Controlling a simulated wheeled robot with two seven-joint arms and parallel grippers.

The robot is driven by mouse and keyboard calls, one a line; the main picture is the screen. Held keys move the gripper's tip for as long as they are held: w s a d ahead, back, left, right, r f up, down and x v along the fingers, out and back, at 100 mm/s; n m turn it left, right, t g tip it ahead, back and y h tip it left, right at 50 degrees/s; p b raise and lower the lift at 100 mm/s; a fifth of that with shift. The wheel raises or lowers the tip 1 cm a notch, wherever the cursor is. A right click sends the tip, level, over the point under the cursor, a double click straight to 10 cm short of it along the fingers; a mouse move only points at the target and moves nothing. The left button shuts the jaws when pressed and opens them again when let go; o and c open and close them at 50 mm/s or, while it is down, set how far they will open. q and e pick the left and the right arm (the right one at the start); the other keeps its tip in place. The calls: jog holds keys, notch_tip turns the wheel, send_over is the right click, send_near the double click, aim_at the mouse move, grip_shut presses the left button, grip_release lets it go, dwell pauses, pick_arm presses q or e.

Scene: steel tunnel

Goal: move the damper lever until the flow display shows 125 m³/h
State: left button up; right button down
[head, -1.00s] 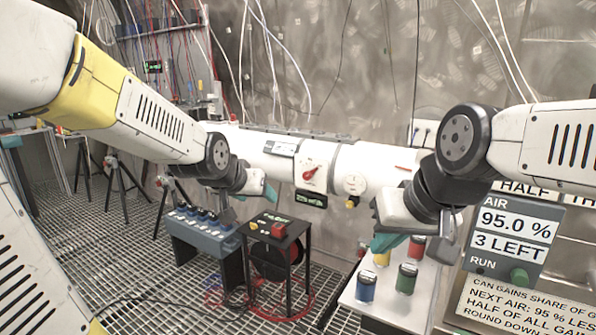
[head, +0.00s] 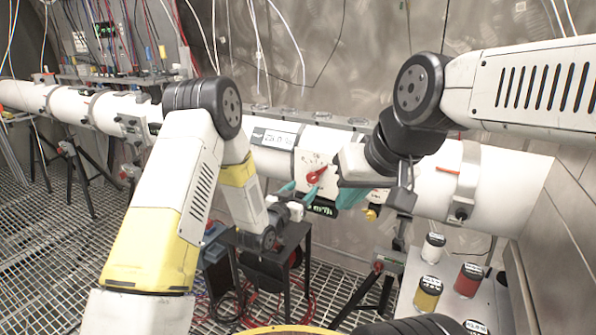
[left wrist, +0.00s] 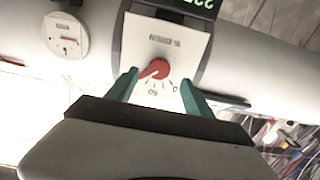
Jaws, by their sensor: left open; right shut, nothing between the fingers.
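The red damper lever (head: 317,175) sits on a white dial plate on the large white pipe. In the left wrist view, the lever (left wrist: 157,69) lies between and just beyond the teal fingertips of my left gripper (left wrist: 159,88). These fingers are open; I cannot tell whether either touches it. My left gripper (head: 293,193) is just left of the dial plate in the head view. The flow display (head: 321,209) is black with green digits, partly covered and too small to read; the left wrist view cuts it off (left wrist: 198,5). My right gripper (head: 350,196) is shut and empty, right of the lever.
A round white gauge (left wrist: 66,36) sits on the pipe beside the dial plate. A black stand (head: 285,240) is below the pipe. A white table (head: 455,300) with several coloured canisters is at the lower right. Cables hang along the back wall.

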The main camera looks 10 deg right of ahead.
aim_at(311, 180)
pick_arm(q)
jog(key=x, duration=0.7)
jog(key=shift+w+d, duration=0.15)
jog(key=shift+w, duration=0.1)
grip_shut()
jog(key=shift+n, duration=0.3)
jog(key=n, duration=0.9)
jog(key=shift+s, duration=0.1)
dwell(0.3)
